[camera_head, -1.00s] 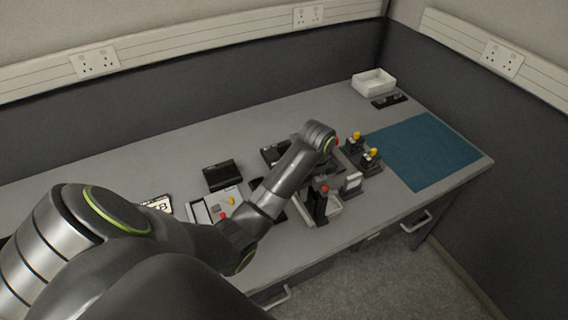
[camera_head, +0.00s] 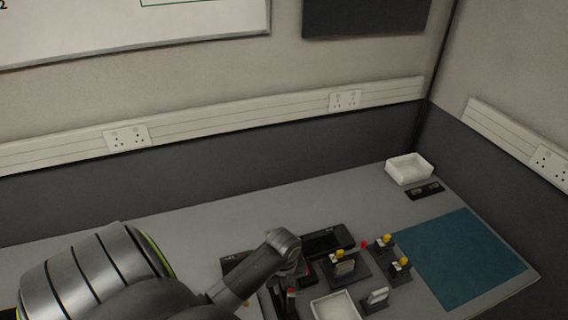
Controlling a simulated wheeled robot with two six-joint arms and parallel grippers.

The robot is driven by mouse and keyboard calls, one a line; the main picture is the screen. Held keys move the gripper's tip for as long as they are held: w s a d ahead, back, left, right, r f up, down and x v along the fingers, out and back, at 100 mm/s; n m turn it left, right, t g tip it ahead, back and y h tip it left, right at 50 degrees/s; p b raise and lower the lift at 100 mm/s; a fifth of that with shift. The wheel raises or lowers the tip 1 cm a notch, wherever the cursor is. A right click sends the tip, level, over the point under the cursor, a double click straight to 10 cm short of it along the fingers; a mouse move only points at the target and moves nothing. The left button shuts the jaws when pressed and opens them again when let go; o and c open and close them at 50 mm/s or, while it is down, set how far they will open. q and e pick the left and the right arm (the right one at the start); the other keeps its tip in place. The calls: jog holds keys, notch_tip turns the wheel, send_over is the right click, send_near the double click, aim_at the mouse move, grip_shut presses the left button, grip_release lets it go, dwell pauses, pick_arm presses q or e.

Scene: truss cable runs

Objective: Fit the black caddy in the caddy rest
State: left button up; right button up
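Two black items stand on the desk near my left arm: a long flat black tray-like piece (camera_head: 327,242) and a black box (camera_head: 236,262), the box partly hidden by my arm. I cannot tell for sure which is the black caddy or which is the caddy rest. My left gripper (camera_head: 282,303) points down beside these, left of a white tray, at the picture's bottom edge. A small red spot shows on or beside it. Its fingertips are hidden or cut off, so its opening does not show. My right gripper is not in view.
A dark stand (camera_head: 348,272) holds a block with a yellow top. Two yellow-topped pieces (camera_head: 383,243) (camera_head: 400,268) stand to its right. A white tray (camera_head: 336,308) and a small grey-white holder (camera_head: 376,299) are in front. A blue mat (camera_head: 462,258) is bare. A white bin (camera_head: 409,169) stands behind.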

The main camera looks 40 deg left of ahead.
pick_arm(q)
jog(key=shift+f, duration=0.7)
jog(key=shift+s+d+f, duration=0.1)
jog(key=shift+f, duration=1.35)
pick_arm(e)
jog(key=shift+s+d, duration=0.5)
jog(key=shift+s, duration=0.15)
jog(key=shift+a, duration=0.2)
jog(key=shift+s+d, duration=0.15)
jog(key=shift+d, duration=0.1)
pick_arm(q)
jog(key=shift+f, duration=0.1)
